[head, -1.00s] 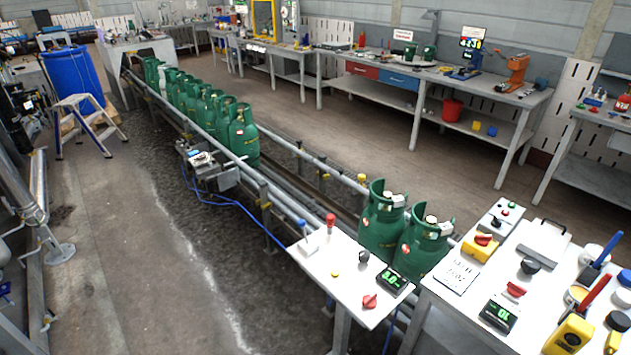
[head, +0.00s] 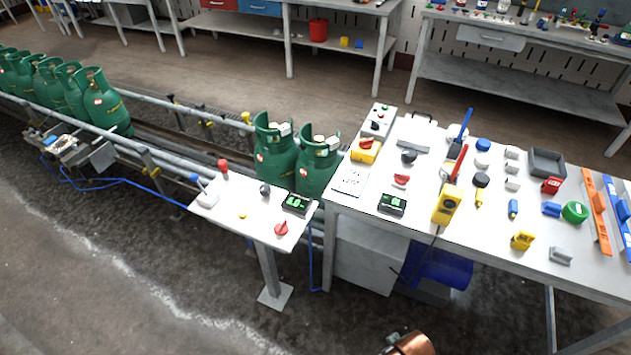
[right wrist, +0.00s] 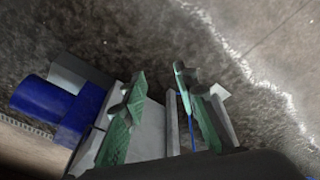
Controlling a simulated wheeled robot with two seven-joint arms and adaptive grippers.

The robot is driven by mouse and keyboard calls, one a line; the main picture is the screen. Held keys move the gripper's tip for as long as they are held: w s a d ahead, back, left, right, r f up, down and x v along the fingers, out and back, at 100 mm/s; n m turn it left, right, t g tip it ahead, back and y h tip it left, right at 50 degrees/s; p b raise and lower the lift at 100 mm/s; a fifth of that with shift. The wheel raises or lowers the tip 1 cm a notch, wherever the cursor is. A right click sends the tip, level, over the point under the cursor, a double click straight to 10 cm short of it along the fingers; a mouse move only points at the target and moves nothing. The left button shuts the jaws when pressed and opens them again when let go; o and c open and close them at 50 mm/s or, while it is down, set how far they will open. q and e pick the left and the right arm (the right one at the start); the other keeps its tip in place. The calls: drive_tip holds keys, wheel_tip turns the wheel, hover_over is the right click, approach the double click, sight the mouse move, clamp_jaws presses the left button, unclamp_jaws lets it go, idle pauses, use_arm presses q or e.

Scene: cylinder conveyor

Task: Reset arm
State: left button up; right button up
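My right gripper (right wrist: 160,80) shows in the right wrist view with its two green-faced fingers spread apart. Nothing sits between them, and dark floor and a grey stand lie behind. In the head view only a copper-coloured part, which seems to be mine, shows at the bottom edge; no gripper fingers show there. My left gripper is in neither current view.
A white control stand (head: 225,225) and a long workbench (head: 410,215) covered with tools stand ahead. Two green cylinders (head: 275,150) stand on the conveyor behind them, with several more at left. A blue container (head: 445,268) lies under the workbench. The floor at lower left is clear.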

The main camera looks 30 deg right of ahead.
drive_tip(key=s+a+f+p, duration=0.1)
drive_tip(key=s+f+p, duration=0.15)
drive_tip(key=f, duration=0.85)
drive_tip(key=s+f+p, duration=0.1)
drive_tip(key=s+f, duration=0.2)
drive_tip(key=f, duration=0.8)
use_arm(q)
wheel_tip(320, 180, up, 7)
drive_tip(key=w+p, duration=0.3)
drive_tip(key=shift+f+t, duration=0.15)
drive_tip(key=shift+t, duration=0.15)
use_arm(e)
drive_tip(key=s+f+g, duration=0.1)
drive_tip(key=s+f, duration=0.4)
drive_tip(key=s, duration=0.4)
drive_tip(key=s+f+n, duration=0.1)
drive_tip(key=s+f, duration=0.5)
drive_tip(key=s, duration=0.3)
drive_tip(key=shift+g+y, duration=0.3)
drive_tip(key=shift+g, duration=0.1)
drive_tip(key=shift+a+f, duration=0.1)
drive_tip(key=shift+c, duration=0.3)
